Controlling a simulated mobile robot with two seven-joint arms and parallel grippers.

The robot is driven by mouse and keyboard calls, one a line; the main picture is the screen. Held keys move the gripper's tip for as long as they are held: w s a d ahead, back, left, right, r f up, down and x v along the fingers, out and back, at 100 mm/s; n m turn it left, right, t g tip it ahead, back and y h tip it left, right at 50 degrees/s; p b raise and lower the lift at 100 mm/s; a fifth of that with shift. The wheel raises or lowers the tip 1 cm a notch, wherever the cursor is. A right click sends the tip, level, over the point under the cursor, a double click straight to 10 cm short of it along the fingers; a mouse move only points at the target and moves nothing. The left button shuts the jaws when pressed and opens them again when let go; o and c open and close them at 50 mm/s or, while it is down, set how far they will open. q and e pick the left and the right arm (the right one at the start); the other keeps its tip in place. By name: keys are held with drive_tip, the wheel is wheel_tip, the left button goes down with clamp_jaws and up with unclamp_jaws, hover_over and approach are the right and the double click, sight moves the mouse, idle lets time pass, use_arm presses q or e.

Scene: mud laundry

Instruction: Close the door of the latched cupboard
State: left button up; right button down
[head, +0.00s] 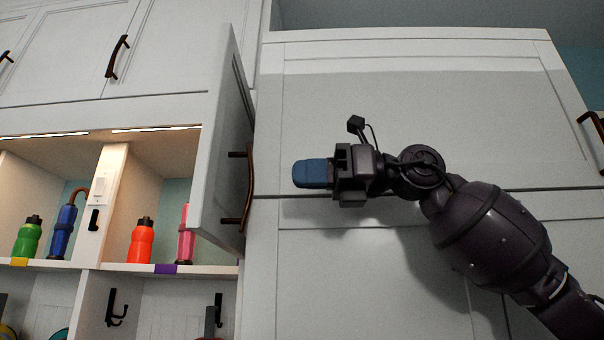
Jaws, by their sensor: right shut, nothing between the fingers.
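The latch cannot be made out for certain. My left gripper is not in view.
Lit cubbies hold an orange bottle (141,241), a green bottle (28,237), a blue bottle (63,230) and a pink bottle (185,236). Dark hooks (116,308) hang below. Closed white cabinets (420,110) fill the right, and a closed upper cupboard (170,50) is above.

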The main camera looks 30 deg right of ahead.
sight(216, 175)
drive_tip(key=p+x, duration=0.2)
drive_tip(key=x, duration=0.8)
drive_tip(key=shift+w+a, duration=0.2)
drive_tip(key=shift+a, duration=0.05)
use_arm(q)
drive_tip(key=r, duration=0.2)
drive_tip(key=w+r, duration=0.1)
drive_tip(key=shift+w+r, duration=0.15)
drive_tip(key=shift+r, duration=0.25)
use_arm(e)
drive_tip(key=shift+w+a, duration=0.15)
drive_tip(key=shift+a, duration=0.1)
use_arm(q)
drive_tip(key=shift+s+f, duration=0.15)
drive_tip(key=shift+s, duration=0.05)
use_arm(e)
drive_tip(key=shift+w+a, duration=0.1)
